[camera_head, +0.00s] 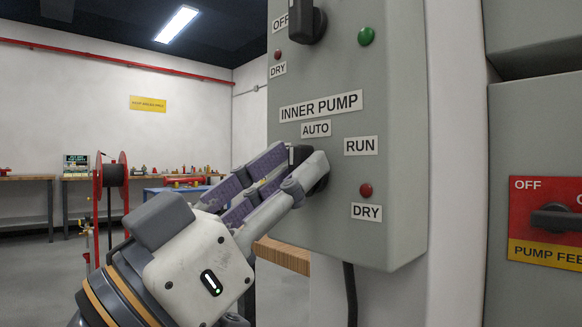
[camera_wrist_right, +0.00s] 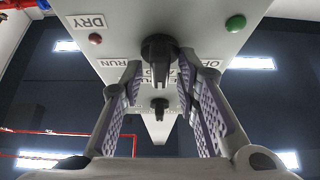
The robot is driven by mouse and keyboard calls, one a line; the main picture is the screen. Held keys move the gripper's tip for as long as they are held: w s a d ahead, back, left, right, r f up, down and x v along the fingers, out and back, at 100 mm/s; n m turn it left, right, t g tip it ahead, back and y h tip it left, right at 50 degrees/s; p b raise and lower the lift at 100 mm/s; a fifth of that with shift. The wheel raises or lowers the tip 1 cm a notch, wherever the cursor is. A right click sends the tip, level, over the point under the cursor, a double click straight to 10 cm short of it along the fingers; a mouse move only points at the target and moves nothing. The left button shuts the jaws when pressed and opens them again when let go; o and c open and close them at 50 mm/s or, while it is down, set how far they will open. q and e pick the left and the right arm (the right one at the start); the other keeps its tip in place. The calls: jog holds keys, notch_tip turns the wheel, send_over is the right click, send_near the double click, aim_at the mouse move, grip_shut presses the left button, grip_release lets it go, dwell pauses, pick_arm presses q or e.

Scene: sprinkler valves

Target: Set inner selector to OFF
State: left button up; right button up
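The inner selector is a black knob (camera_wrist_right: 158,48) on the grey panel, under the INNER PUMP label (camera_head: 321,106). AUTO (camera_head: 316,129) is above it and RUN (camera_head: 361,146) to its right. In the head view my right gripper (camera_head: 306,163) covers most of the knob; its OFF label is hidden there. In the right wrist view the right gripper (camera_wrist_right: 159,75) is open, one finger on each side of the knob, with gaps showing. I cannot tell whether either finger touches it, or which mark the knob points at. My left gripper is not in view.
Another black selector (camera_head: 308,22) sits higher on the panel (camera_head: 400,90). A green lamp (camera_head: 366,36) and a red lamp (camera_head: 366,190) are on the panel. A PUMP FEED switch (camera_head: 555,220) is at right. A red hose reel (camera_head: 112,175) stands at left.

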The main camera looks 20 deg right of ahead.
grip_shut()
jog(key=shift+s+r+n+t+y+p, duration=0.1)
jog(key=shift+r+n+t+y+p, duration=0.15)
jog(key=shift+n+t+p, duration=0.55)
jog(key=n+t+p, duration=0.1)
jog(key=n, duration=0.1)
jog(key=shift+n+y, duration=0.3)
jog(key=shift+y, duration=0.05)
jog(key=shift+f+n+t+y+p, duration=0.15)
jog(key=shift+n+t+y+p, duration=0.25)
jog(key=shift+n+t+p, duration=0.35)
jog(key=shift+f+n, duration=0.1)
jog(key=shift+n, duration=0.15)
